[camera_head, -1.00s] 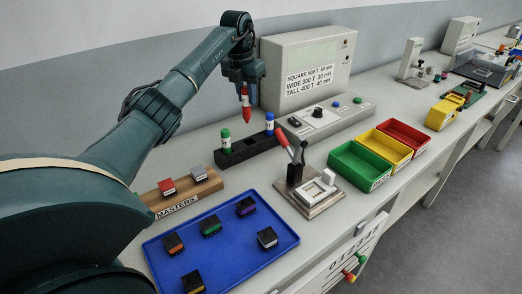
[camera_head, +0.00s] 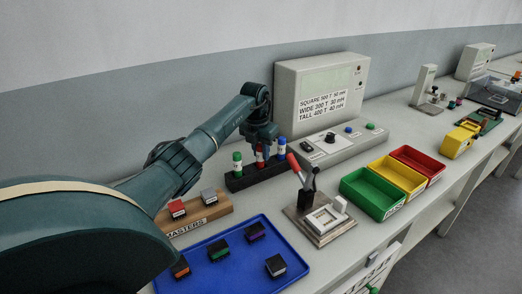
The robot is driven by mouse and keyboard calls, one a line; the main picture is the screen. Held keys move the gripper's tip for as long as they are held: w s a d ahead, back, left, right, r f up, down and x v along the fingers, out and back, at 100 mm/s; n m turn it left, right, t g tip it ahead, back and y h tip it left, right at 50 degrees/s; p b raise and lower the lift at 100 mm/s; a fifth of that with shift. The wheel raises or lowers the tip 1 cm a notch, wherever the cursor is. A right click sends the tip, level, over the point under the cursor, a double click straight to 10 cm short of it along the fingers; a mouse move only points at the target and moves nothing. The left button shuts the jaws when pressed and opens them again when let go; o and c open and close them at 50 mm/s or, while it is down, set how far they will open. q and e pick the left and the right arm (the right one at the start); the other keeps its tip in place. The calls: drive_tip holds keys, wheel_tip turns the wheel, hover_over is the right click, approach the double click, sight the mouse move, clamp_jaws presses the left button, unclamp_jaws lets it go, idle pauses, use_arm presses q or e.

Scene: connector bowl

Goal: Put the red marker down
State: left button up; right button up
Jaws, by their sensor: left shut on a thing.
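The red marker (camera_head: 260,154) is upright at the black marker holder (camera_head: 245,181), between the green marker (camera_head: 237,162) and the blue marker (camera_head: 281,148). My left gripper (camera_head: 260,147) is shut on the red marker from above. The marker's lower end is at the holder's middle; I cannot tell how deep it sits. My right gripper is not in view.
A grey test machine (camera_head: 318,95) stands behind and to the right of the holder. A red-handled press (camera_head: 319,219) is in front. A blue tray (camera_head: 233,275) with several small blocks lies nearer. Green, yellow and red bins (camera_head: 373,197) stand to the right.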

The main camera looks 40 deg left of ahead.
use_arm(q)
drive_tip(key=shift+f, duration=0.1)
drive_tip(key=o, duration=0.8)
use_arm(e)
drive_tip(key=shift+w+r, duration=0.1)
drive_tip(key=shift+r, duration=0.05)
use_arm(q)
drive_tip(key=r, duration=0.4)
drive_tip(key=s+r, duration=0.1)
drive_tip(key=r, duration=0.7)
drive_tip(key=shift+s+d+r+b, duration=0.1)
drive_tip(key=shift+s+b, duration=0.2)
drive_tip(key=shift+s, duration=0.1)
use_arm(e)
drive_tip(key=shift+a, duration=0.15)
